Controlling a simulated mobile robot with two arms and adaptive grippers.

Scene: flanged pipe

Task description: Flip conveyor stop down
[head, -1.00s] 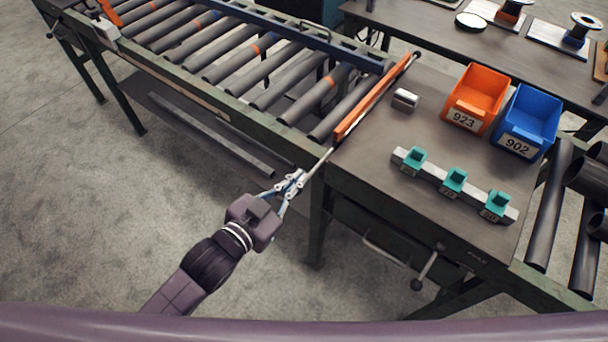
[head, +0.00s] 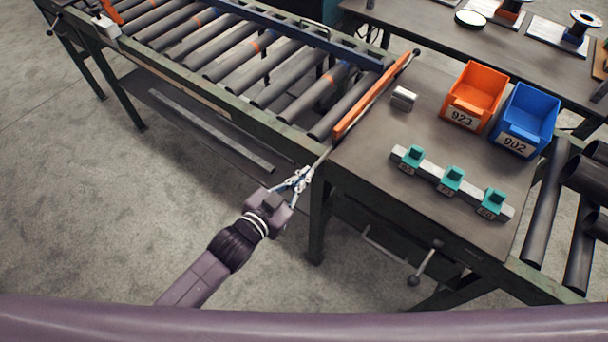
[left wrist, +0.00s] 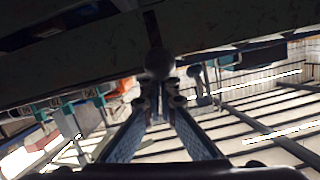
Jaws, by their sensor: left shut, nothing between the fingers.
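The conveyor stop is an orange bar (head: 372,97) across the end of the roller conveyor, beside the tabletop. It stands raised above the rollers. A thin rod-like handle (head: 322,158) runs from its near end out past the conveyor frame. My left gripper (head: 305,173) is shut and empty, just below and in front of the handle's near end. In the left wrist view a round knob (left wrist: 159,63) sits right ahead of my left fingertips (left wrist: 160,88); I cannot tell whether they touch it. My right gripper is in neither view.
Rollers (head: 225,55) fill the conveyor. On the tabletop stand an orange bin (head: 475,95), a blue bin (head: 527,120), a small metal block (head: 403,98) and a rail with teal holders (head: 452,180). A lever with a dark knob (head: 414,280) hangs below the table edge.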

